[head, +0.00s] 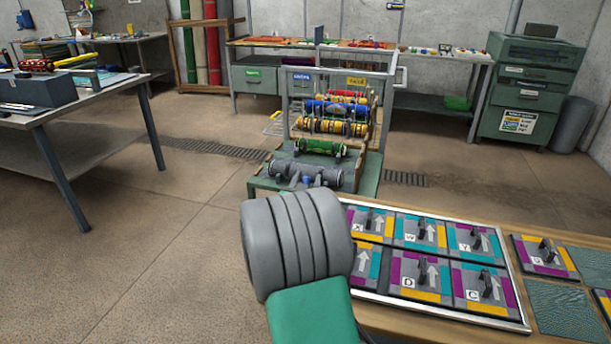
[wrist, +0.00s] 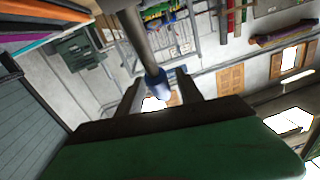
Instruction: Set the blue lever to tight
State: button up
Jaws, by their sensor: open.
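In the wrist view, a grey rod with a blue end (wrist: 156,82), apparently the blue lever, comes down from the top. Its blue end lies between the two dark fingers of my gripper (wrist: 163,93) as seen from there. The fingers stand apart, and I cannot tell whether either touches it. In the head view, a small blue spot (head: 308,181) shows at the front of the green roller stand (head: 368,182), beside a grey roller (head: 325,174). My gripper does not show in the head view, where my arm fills the lower middle. No tight mark is readable.
A bench with a framed panel (head: 516,324) of coloured tiles and black handles is at lower right. A table (head: 60,112) with tools stands at left. Racked coloured rollers (head: 330,108) stand behind the grey roller. The floor at left centre is clear.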

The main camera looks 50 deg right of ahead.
jog(key=shift+x, duration=1)
jog(key=shift+a, duration=0.1)
grip_shut()
dwell(0.6)
